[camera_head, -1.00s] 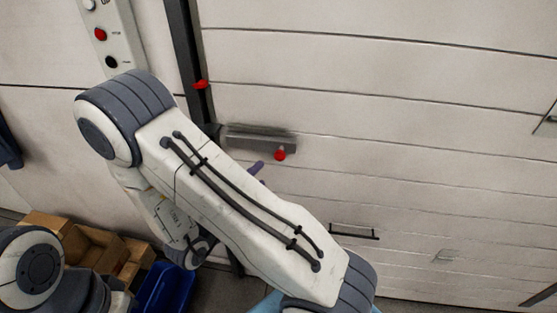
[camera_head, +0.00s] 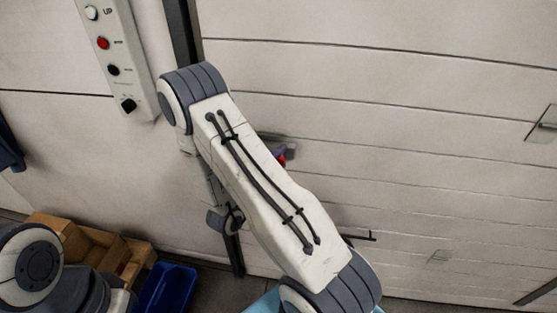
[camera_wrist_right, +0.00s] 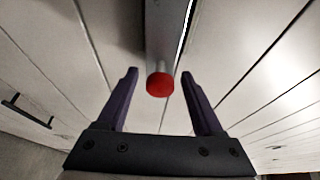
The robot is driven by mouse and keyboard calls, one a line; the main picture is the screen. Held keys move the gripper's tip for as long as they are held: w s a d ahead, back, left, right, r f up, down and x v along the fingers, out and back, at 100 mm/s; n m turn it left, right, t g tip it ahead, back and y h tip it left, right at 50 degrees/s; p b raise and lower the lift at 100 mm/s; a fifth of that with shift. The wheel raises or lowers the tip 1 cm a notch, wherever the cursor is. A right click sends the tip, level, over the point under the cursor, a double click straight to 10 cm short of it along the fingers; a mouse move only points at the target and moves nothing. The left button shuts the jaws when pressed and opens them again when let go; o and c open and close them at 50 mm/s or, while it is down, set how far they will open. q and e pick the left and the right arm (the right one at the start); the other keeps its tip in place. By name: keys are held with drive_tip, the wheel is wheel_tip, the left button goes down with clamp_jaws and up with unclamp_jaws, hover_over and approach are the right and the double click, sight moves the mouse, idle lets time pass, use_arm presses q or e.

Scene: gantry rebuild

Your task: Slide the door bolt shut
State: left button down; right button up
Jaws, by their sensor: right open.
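The door bolt is a grey bar with a red round knob, mounted on the pale panelled door. In the head view my right arm covers most of the bar (camera_head: 284,141), and a bit of the red knob (camera_head: 281,160) shows at the arm's edge. In the right wrist view the bar (camera_wrist_right: 162,35) runs up the picture from the red knob (camera_wrist_right: 159,85). My right gripper (camera_wrist_right: 159,75) is open, with one dark purple finger on each side of the knob and gaps showing on both sides. In the head view only a purple fingertip (camera_head: 291,152) shows. My left gripper is out of view.
A control box (camera_head: 117,58) with buttons hangs left of a dark vertical post (camera_head: 184,30). A black handle (camera_head: 358,237) sits lower on the door.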

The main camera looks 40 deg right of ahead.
clamp_jaws()
drive_tip(key=shift+f, duration=0.1)
idle(1.2)
